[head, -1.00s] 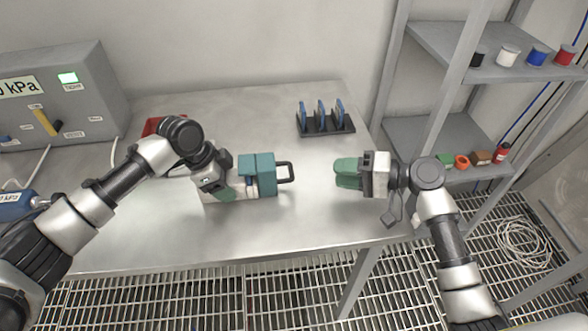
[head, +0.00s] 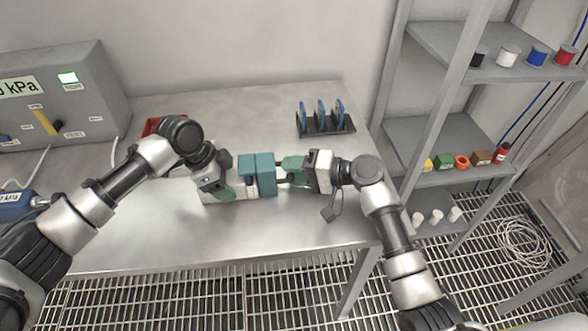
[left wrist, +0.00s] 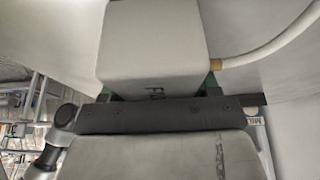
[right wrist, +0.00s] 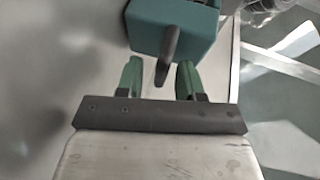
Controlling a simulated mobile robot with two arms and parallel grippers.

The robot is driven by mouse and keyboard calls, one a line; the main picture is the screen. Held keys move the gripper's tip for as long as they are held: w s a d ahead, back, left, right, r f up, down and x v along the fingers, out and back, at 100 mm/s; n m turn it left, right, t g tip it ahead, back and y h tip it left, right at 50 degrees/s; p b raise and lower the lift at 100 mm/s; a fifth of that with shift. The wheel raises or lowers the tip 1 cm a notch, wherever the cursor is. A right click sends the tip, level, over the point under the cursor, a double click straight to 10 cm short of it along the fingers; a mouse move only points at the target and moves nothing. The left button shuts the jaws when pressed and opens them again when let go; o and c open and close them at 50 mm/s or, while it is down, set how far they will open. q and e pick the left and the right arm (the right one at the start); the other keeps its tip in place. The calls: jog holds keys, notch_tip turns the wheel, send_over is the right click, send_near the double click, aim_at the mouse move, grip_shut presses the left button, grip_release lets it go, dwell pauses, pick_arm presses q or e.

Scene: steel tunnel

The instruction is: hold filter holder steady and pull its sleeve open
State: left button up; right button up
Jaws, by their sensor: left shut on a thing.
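The filter holder is a pale body (head: 214,199) with a teal sleeve (head: 263,176) on its right end. It lies on the steel table. My left gripper (head: 222,188) is shut on the pale body, which fills the left wrist view (left wrist: 153,50). The sleeve's dark handle (right wrist: 170,62) stands out from the teal sleeve (right wrist: 172,26) in the right wrist view. My right gripper (right wrist: 160,80) is open, with one green finger on each side of the handle and gaps between. In the head view the right gripper (head: 293,170) partly hides the handle.
A dark rack (head: 326,124) with several blue discs stands at the back of the table (head: 330,215). A grey pressure box (head: 70,100) is at the left. A red object (head: 152,126) is partly behind my left arm. A shelf unit (head: 440,140) stands at the right.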

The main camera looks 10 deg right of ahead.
grip_shut()
jog(key=shift+d, duration=0.15)
pick_arm(q)
jog(key=shift+r, duration=0.1)
pick_arm(e)
jog(key=d, duration=0.4)
jog(key=shift+d+f, duration=0.1)
jog(key=shift+d, duration=0.15)
grip_release()
jog(key=shift+a, duration=0.1)
